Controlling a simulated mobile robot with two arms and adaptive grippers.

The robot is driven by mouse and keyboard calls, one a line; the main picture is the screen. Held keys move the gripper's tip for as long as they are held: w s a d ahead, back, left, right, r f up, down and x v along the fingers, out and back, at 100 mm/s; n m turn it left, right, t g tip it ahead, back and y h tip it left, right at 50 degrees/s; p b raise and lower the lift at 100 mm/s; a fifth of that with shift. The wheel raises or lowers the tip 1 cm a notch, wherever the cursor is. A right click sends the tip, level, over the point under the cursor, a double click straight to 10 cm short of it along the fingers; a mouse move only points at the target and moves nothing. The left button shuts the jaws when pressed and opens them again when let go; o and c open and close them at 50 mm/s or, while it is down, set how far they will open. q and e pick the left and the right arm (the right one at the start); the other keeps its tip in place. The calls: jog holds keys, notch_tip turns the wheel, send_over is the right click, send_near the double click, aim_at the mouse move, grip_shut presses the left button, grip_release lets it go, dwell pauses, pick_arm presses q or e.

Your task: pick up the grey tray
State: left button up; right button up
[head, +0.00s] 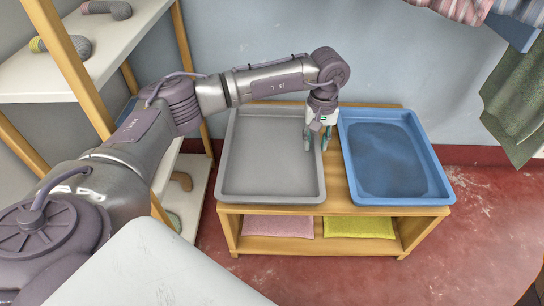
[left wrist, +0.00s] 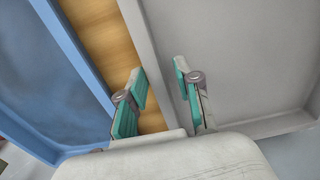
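The grey tray (head: 262,155) lies flat and empty on the left part of a low wooden stand. My left gripper (head: 316,146) points down at the tray's right rim. In the left wrist view, my left gripper (left wrist: 160,82) is open, with the rim of the grey tray (left wrist: 240,50) running between its fingers. One finger is over the tray's inside and the other over the wood beside it. I cannot tell whether the fingers touch the rim. My right gripper is not in view.
A blue tray (head: 440,190) with a darker blue patch inside stands close to the right on the wooden stand (head: 336,206). Pink (head: 278,227) and yellow-green (head: 360,227) cloths lie on its lower shelf. A white-shelved rack (head: 75,65) stands at the left. Cloths hang at the upper right.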

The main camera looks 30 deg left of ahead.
pick_arm(q)
notch_tip(320, 180, down, 2)
jog(key=shift+f+b, duration=0.1)
jog(key=shift+b, duration=0.2)
grip_shut()
